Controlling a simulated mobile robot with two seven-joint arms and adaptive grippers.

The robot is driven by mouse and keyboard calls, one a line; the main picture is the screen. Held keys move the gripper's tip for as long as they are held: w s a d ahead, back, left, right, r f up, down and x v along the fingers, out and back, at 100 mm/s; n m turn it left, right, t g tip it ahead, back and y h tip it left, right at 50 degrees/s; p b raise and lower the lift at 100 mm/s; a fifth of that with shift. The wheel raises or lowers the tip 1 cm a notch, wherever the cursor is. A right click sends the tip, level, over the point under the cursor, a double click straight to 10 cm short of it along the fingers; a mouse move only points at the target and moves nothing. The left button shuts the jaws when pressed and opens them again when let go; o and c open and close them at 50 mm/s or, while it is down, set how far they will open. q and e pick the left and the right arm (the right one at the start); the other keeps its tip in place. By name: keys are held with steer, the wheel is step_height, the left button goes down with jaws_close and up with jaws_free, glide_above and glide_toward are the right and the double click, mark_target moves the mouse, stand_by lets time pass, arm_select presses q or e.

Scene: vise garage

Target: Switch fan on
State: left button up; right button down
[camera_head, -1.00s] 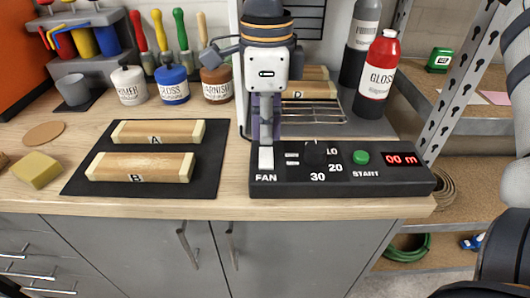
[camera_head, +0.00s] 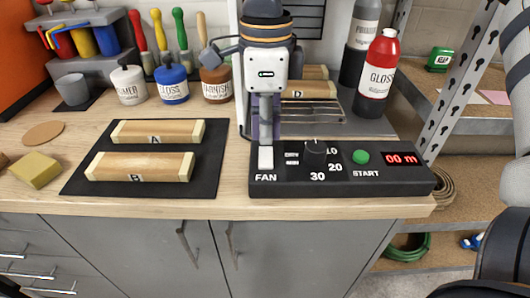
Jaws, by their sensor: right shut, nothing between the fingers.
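The white FAN switch (camera_head: 265,158) sits at the left end of the black control panel (camera_head: 405,182) on the workbench. I cannot read its on or off position. My right gripper (camera_head: 265,138) points down at the switch's far end. Its fingers are shut and empty. The tips are right by the switch, and I cannot tell whether they touch it. The gripper's body hides what lies behind it. My left gripper is not in view.
The panel also has a black dial (camera_head: 316,153), a green START button (camera_head: 361,157) and a red display (camera_head: 401,159). A dark mat (camera_head: 207,170) with blocks A and B lies to the left. The front bench edge is clear.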

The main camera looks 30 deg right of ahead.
mark_target(266, 150)
steer(key=shift+f, duration=1.15)
stand_by(0.7)
steer(key=shift+r, duration=3.5)
